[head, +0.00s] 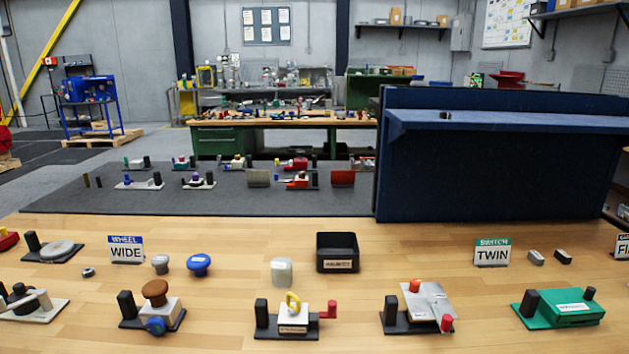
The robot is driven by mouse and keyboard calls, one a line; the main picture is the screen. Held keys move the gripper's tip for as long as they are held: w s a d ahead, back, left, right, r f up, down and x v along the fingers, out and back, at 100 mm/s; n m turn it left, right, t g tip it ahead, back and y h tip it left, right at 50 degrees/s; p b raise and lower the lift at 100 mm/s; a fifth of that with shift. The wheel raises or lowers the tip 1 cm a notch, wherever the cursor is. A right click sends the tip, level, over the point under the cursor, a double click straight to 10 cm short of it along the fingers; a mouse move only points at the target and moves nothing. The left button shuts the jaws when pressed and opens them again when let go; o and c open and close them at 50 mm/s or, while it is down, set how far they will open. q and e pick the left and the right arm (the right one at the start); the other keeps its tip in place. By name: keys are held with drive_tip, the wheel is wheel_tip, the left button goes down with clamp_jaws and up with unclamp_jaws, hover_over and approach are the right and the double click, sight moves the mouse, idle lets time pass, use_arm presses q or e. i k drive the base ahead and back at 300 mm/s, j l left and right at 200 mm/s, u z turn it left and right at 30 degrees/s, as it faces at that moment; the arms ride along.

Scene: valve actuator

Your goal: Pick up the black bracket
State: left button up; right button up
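Neither of my grippers shows in the head view. A black open-topped box (338,240) with a small pale label, too blurred to read, stands on the wooden table (400,240) right of centre. Several black bases with upright posts stand along the front: one under a white block with a yellow loop and red handle (292,319), one under a grey plate (424,301) with red knobs, and one under a white block with a brown knob (155,297). I cannot tell which black piece is the bracket.
A "WIDE" sign (126,249) stands left and a "TWIN" sign (492,252) right. Blue knobs (199,264), a translucent grey-green piece (281,271) and a green unit (559,308) share the table. A large blue panel (490,165) rises behind on the right.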

sight(304, 325)
drive_tip(key=i+j+z, duration=0.25)
drive_tip(key=j, duration=0.15)
drive_tip(key=i+j+z, duration=0.1)
drive_tip(key=j+z, duration=0.15)
drive_tip(key=j, duration=0.15)
drive_tip(key=i+j+z, duration=0.1)
drive_tip(key=j+z, duration=0.15)
drive_tip(key=j, duration=0.2)
drive_tip(key=j+z, duration=0.25)
drive_tip(key=j, duration=0.25)
drive_tip(key=i, duration=0.05)
